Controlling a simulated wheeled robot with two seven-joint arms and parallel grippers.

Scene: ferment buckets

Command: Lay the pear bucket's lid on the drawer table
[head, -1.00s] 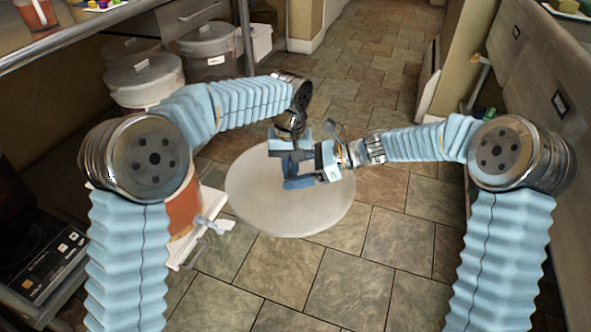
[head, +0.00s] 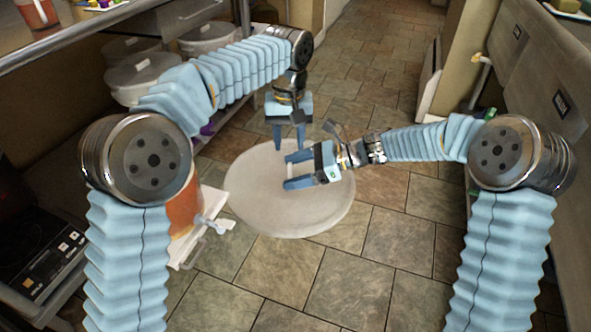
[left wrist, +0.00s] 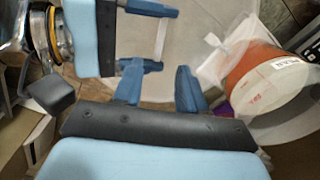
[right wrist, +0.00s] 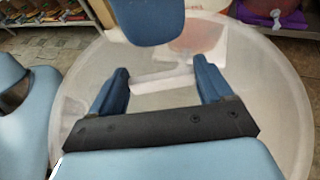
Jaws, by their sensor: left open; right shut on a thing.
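The round, whitish, translucent lid (head: 262,205) hangs level over the floor in the middle of the head view. My right gripper (head: 300,170) is shut on the lid's white bar handle (right wrist: 160,77), seen between its fingers in the right wrist view. My left gripper (head: 288,143) is open and empty just beyond the right one, fingers down, above the lid's far part.
A white surface (head: 212,203) with a tap (head: 212,222) juts out beside the orange bucket. Lidded white buckets (head: 142,75) stand on the left shelf. A black hotplate (head: 38,262) is at lower left. The tiled floor (head: 385,240) is open ahead.

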